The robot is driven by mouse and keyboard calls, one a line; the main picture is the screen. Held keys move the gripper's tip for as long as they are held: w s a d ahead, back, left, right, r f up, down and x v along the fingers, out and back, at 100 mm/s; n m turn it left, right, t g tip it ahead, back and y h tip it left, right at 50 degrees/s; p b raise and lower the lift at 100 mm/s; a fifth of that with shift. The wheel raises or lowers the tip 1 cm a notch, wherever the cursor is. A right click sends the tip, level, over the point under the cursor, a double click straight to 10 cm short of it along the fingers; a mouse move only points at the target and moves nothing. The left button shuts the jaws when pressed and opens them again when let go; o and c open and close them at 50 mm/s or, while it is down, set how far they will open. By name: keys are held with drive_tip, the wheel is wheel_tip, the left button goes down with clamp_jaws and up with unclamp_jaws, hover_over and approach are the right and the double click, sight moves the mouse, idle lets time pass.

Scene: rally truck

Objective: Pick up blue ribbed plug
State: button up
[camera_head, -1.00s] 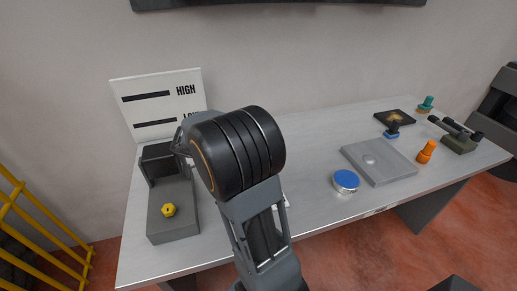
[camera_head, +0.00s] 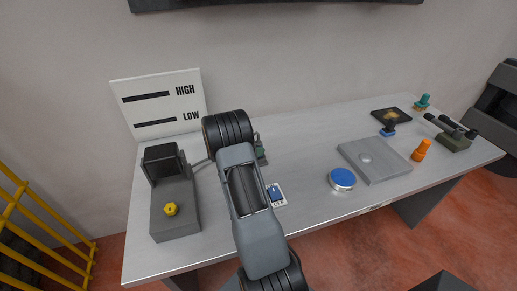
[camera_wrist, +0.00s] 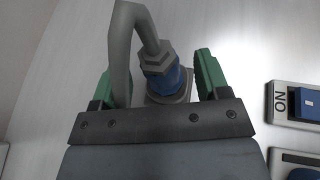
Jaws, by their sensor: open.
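A blue plug (camera_wrist: 162,82) with a grey hex nut and a thick grey cable (camera_wrist: 127,45) shows in the wrist view. It stands between the two green fingers of my gripper (camera_wrist: 155,78), which are open on either side of it. I cannot tell whether either finger touches it. The cable crosses in front of the left finger. In the head view my gripper (camera_head: 261,150) is mostly hidden behind my arm, and the plug there is hidden too.
A blue switch (camera_head: 274,193) lies right of my arm. A grey box with a yellow knob (camera_head: 170,209) stands left. A blue-topped disc (camera_head: 342,178), grey plate (camera_head: 374,160), orange peg (camera_head: 421,150) and small blue-based piece (camera_head: 388,130) are at right. A HIGH/LOW board (camera_head: 157,103) stands behind.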

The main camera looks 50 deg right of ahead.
drive_tip(key=shift+x, duration=1.05)
drive_tip(key=shift+c, duration=0.3)
drive_tip(key=c, duration=1)
drive_tip(key=shift+r, duration=0.15)
